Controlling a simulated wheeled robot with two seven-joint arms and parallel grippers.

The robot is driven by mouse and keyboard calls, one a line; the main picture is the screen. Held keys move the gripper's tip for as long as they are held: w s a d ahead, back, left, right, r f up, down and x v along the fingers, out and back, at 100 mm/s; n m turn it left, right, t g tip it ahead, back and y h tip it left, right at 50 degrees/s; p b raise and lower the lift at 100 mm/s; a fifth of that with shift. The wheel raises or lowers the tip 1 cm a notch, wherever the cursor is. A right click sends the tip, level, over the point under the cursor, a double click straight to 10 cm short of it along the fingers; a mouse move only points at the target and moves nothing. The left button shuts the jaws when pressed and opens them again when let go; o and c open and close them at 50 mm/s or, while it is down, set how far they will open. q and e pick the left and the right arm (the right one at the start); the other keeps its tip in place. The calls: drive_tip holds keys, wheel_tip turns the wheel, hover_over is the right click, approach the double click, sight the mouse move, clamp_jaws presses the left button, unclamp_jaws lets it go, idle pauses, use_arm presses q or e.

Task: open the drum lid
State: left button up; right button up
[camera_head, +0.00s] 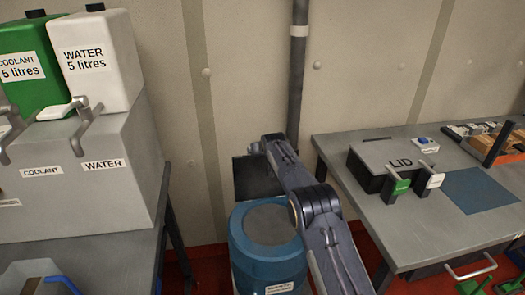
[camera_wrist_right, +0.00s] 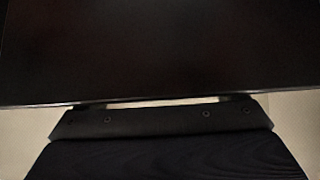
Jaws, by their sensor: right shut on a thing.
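The blue drum (camera_head: 265,262) stands on the floor between the two tables. Its top shows a round grey area (camera_head: 273,222) inside a blue rim. A dark square panel (camera_head: 256,180), which looks like the drum's lid, stands steeply raised behind the rim. My right arm reaches over the drum, and my right gripper (camera_head: 256,149) is at the panel's upper edge, shut on it. In the right wrist view the dark panel (camera_wrist_right: 160,50) fills the upper half. The fingertips are mostly hidden. My left gripper is out of view.
The left table carries a grey dispenser (camera_head: 70,180) with green and white containers. The right table (camera_head: 370,205) holds a black box with a grey cover marked LID (camera_head: 395,157), a blue mat (camera_head: 480,190) and small parts. The wall and a vertical pipe (camera_head: 298,80) are close behind.

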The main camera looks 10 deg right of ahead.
drive_tip(key=shift+f, duration=0.15)
drive_tip(key=o, duration=1)
drive_tip(key=shift+o, duration=0.4)
drive_tip(key=shift+s+r, duration=0.25)
drive_tip(key=shift+r, duration=0.05)
drive_tip(key=b+v, duration=0.2)
drive_tip(key=v, duration=0.5)
drive_tip(key=shift+f, duration=0.1)
